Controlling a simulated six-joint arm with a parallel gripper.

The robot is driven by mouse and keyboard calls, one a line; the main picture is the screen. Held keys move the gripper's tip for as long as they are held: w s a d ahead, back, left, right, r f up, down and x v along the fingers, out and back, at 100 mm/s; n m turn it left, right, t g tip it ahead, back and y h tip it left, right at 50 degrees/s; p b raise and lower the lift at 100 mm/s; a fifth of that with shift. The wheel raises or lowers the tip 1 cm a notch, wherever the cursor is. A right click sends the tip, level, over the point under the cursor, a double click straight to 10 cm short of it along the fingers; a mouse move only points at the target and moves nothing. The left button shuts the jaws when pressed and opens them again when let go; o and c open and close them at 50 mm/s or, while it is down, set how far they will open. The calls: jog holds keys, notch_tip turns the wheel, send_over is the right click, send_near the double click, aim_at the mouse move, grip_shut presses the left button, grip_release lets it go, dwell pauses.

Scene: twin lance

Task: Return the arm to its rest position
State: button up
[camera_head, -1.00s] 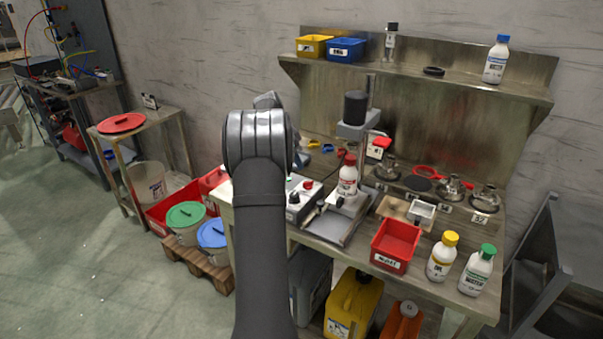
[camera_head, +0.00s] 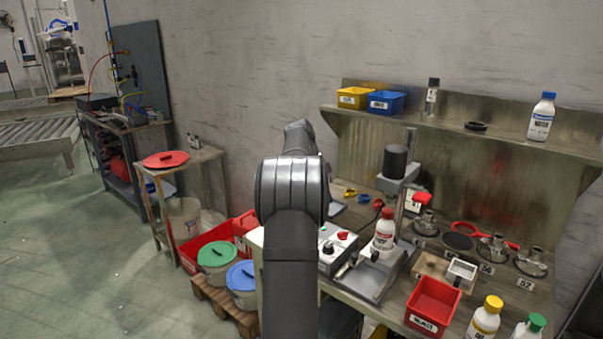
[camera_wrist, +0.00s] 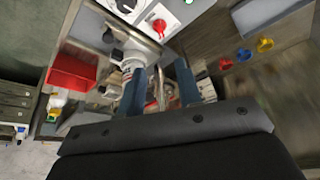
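My arm (camera_head: 291,230) stands upright in the middle of the head view, in front of the left end of the workbench. Its wrist end hides my gripper in that view. In the wrist view my gripper (camera_wrist: 156,78) shows two blue fingers apart, with no object held between them. Through the gap I see the bench below, with a red part and some metal behind the fingers. The fingers appear to be above the bench and touch nothing that I can make out.
The bench carries a white-and-red bottle (camera_head: 384,230), a red bin (camera_head: 433,304) and a control box (camera_head: 338,252). A shelf (camera_head: 500,134) runs above it. Lidded buckets (camera_head: 216,256) stand on a pallet at left. Open floor (camera_head: 80,240) lies further left.

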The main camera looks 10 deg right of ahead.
aim_at(342, 233)
jog(key=x, duration=1.6)
jog(key=shift+w+d+f, duration=0.1)
jog(key=shift+d+f, duration=0.15)
